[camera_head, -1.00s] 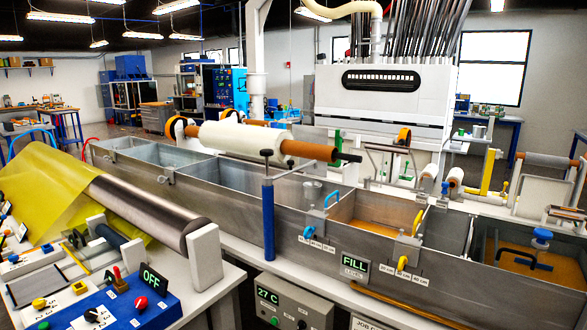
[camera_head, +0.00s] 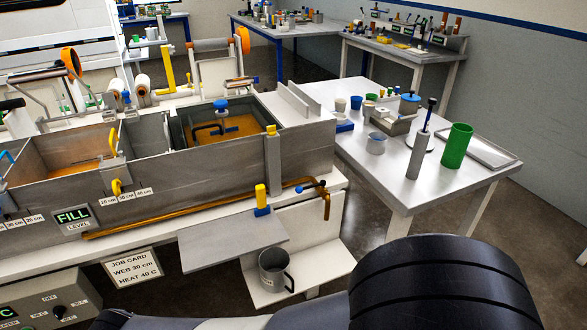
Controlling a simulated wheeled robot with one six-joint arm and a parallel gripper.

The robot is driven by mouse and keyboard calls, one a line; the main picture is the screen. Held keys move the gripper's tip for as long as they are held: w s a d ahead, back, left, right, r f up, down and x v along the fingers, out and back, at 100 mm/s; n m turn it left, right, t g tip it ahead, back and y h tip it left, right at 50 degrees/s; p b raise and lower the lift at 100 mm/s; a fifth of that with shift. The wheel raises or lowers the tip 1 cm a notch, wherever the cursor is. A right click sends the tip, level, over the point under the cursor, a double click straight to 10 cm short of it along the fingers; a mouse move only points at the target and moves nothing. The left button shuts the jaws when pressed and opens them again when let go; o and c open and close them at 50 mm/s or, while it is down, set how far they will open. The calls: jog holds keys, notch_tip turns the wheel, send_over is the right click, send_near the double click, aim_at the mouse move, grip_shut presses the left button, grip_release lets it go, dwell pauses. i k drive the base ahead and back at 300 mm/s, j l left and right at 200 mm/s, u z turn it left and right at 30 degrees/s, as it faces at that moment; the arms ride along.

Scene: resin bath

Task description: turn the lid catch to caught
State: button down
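No part that I can surely tell as the lid catch shows. The long grey metal bath (camera_head: 225,160) runs across the left half. Its end compartment holds amber resin (camera_head: 235,127) and a dark bent bar with a blue knob (camera_head: 221,105) above it. A grey upright with a yellow top (camera_head: 271,130) stands at the bath's right front. A yellow handle (camera_head: 117,187) sits on the front wall, on a grey divider plate. My gripper is out of view; only a thick black ribbed part of my own arm fills the lower right.
A white side table (camera_head: 375,170) at the right bears a green cup (camera_head: 455,145), a grey cylinder (camera_head: 417,155) and small pots. A grey mug (camera_head: 275,268) stands on a low white shelf (camera_head: 325,265) below a brass pipe (camera_head: 200,210). Open floor lies right of the table.

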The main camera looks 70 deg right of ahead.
aim_at(270, 130)
jog(key=z, duration=2.3)
